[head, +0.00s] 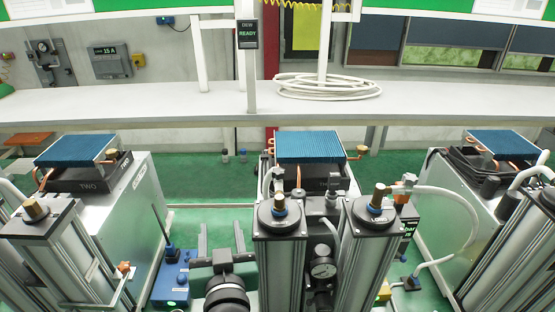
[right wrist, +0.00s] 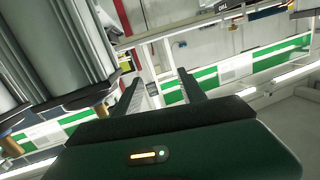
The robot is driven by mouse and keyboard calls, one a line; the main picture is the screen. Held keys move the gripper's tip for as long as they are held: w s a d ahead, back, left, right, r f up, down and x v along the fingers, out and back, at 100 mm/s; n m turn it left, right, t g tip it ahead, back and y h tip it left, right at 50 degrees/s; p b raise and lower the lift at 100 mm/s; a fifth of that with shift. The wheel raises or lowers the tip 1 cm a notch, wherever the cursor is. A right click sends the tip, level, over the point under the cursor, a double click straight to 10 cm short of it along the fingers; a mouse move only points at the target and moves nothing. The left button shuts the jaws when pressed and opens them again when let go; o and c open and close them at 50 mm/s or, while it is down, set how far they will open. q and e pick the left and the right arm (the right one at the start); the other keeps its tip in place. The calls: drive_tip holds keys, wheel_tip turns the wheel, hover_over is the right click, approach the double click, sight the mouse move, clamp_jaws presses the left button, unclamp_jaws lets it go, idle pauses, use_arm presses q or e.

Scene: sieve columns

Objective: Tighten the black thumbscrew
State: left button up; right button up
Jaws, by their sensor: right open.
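My right gripper (head: 221,238) is in the lower middle of the head view, left of the middle twin columns. Its two dark fingers are apart with nothing between them. In the right wrist view the fingers (right wrist: 158,84) are also spread and empty, with a column (right wrist: 62,45) close by on the left. The middle columns have black caps, the left one (head: 280,223) and the right one (head: 373,219), each with a brass and blue fitting. Small dark fittings (head: 331,196) sit between them. I cannot tell which dark part is the black thumbscrew. My left gripper is not in view.
A blue box (head: 171,283) stands left of my right gripper. More columns (head: 45,235) stand at far left. A white hose (head: 468,225) loops at right. A long bench (head: 180,103) crosses behind, with green floor before it.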

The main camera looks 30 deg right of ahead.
drive_tip(key=s+d+r+m+g+h+p, duration=0.1)
drive_tip(key=s+d+r+m+g+h, duration=0.1)
drive_tip(key=s+d+r+m+h, duration=0.45)
drive_tip(key=n+p, duration=0.2)
drive_tip(key=n, duration=0.1)
approach(277, 176)
drive_tip(key=shift+w+d+r+g, duration=0.1)
drive_tip(key=shift+w+r+g, duration=0.1)
drive_tip(key=shift+r+g, duration=0.15)
drive_tip(key=p+x, duration=0.3)
drive_tip(key=p, duration=0.1)
drive_tip(key=p+x, duration=0.2)
drive_tip(key=shift+w+d+r, duration=0.2)
drive_tip(key=shift+w+r, duration=0.1)
drive_tip(key=x, duration=0.2)
drive_tip(key=f+x, duration=0.1)
drive_tip(key=x, duration=0.2)
drive_tip(key=shift+w+d, duration=0.2)
drive_tip(key=shift+w, duration=0.05)
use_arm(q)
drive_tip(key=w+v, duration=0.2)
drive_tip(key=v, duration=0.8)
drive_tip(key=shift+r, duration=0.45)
use_arm(e)
drive_tip(key=shift+s+a, duration=0.1)
clamp_jaws()
